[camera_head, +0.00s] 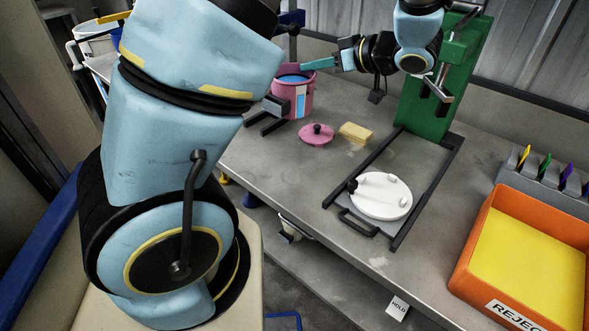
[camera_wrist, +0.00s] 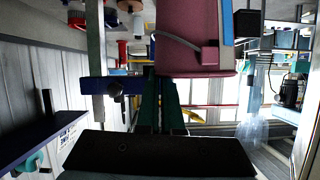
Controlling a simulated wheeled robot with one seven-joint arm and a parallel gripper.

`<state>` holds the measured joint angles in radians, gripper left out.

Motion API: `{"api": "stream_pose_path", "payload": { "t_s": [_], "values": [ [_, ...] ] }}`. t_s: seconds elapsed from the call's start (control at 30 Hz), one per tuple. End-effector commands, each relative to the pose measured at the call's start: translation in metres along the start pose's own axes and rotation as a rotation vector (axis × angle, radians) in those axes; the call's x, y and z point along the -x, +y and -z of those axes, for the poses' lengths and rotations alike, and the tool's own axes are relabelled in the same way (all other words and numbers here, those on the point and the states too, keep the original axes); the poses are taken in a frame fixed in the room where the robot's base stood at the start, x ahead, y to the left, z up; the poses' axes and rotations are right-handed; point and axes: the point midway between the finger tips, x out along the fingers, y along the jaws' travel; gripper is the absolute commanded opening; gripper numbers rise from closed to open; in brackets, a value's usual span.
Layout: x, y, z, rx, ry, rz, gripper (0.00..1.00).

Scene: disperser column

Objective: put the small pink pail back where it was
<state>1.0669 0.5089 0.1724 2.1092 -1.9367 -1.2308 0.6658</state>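The small pink pail (camera_head: 305,101) is at the back left of the bench in the head view, with blue contents showing at its top. Its pink side fills the upper middle of the wrist view (camera_wrist: 185,30), turned sideways in that picture. My gripper (camera_head: 305,66) is at the pail's rim, its teal fingers reaching in from the right. In the wrist view the fingers (camera_wrist: 160,85) end at the pail's edge. I cannot tell whether they are closed on it. My arm hides part of the bench left of the pail.
A pink lid (camera_head: 316,134) and a yellow sponge (camera_head: 355,133) lie in front of the pail. A green stand (camera_head: 428,105) has a dark frame holding a white round piece (camera_head: 381,197). An orange bin (camera_head: 471,250) is at right. Bare bench lies left of the frame.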

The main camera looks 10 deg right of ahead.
Motion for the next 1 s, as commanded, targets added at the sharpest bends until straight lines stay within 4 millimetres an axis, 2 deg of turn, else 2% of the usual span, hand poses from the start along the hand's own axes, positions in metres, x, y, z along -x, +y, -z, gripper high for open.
{"api": "stream_pose_path", "payload": {
  "t_s": [0.4, 0.63, 0.9, 1.0],
  "values": [
    [-0.024, 0.005, -0.058, 0.000, 0.001, 0.000, 0.00],
    [-0.031, 0.007, -0.074, -0.001, 0.002, 0.000, 0.00],
    [-0.047, 0.010, -0.113, -0.003, 0.003, 0.002, 0.00],
    [-0.050, 0.011, -0.120, -0.001, 0.002, 0.001, 0.00]
  ]
}}
